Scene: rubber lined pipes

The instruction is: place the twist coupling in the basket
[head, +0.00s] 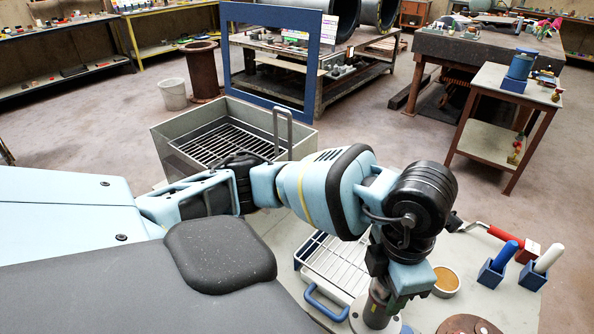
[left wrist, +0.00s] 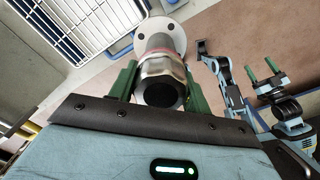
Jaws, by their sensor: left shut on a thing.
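The twist coupling (left wrist: 161,78) is a metallic cylinder with a dark open end and a reddish band, and it stands between the green fingers of my left gripper (left wrist: 160,82). It also shows in the head view (head: 376,308), partly hidden by the gripper (head: 383,284). My left gripper is shut on it. A pale round flange (left wrist: 172,32) with holes is beyond the coupling; I cannot tell whether they are joined. A white wire basket (head: 335,262) with a blue handle lies just left of the gripper. My right gripper (left wrist: 262,73) is open and empty.
On the table, right of my arm, are a small round dish (head: 446,280), a red-handled tool (head: 505,238), and blue (head: 491,274) and white-handled (head: 532,275) pieces in blue holders. A grey bin (head: 166,150) with a rack stands behind my forearm.

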